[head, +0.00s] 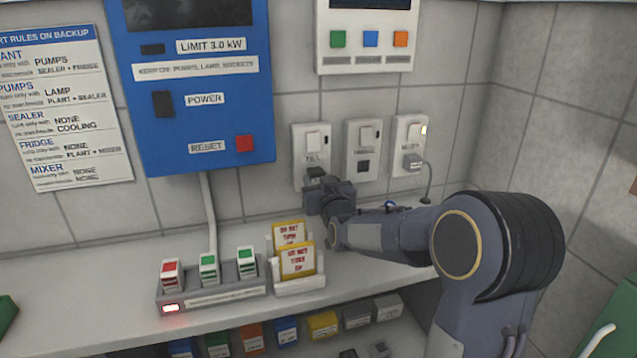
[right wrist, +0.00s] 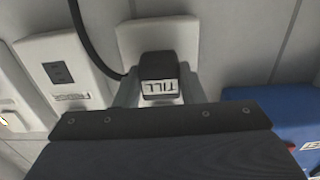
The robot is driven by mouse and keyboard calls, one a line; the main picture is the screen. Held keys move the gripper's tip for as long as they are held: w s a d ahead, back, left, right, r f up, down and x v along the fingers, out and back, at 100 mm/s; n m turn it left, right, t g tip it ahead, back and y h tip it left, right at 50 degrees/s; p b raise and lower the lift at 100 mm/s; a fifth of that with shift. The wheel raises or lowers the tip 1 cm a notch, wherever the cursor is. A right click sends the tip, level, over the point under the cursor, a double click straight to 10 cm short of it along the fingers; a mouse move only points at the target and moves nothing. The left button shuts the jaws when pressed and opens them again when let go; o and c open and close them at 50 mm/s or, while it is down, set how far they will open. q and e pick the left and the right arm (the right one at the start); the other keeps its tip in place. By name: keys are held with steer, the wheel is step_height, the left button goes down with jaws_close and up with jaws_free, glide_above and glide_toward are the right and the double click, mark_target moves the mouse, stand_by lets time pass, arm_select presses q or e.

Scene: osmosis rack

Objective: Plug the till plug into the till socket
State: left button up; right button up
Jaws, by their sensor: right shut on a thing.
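The till plug (head: 315,173) is a dark block at the lower part of the till socket (head: 311,145), the leftmost of three white wall plates. In the right wrist view the plug (right wrist: 159,68) shows its upside-down TILL label, with the white socket plate (right wrist: 158,36) close behind it. My right gripper (right wrist: 158,98) is shut on the plug, with a finger on each side. In the head view the same gripper (head: 318,192) is at the wall just below the plate. Whether the plug's pins are in the socket is hidden. My left gripper is not in view.
A middle socket (head: 362,160) is empty; the right one holds a grey plug (head: 412,162) with a cable. A blue power panel (head: 200,130) hangs to the left. Yellow-framed cards (head: 298,262) and a switch strip (head: 212,295) stand on the shelf below. A black cable (right wrist: 88,40) curves beside the till plug.

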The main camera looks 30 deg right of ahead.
steer(key=shift+w+d, duration=0.1)
steer(key=shift+w, duration=0.35)
steer(key=o, duration=1)
steer(key=v, duration=0.7)
steer(key=shift+s, duration=0.4)
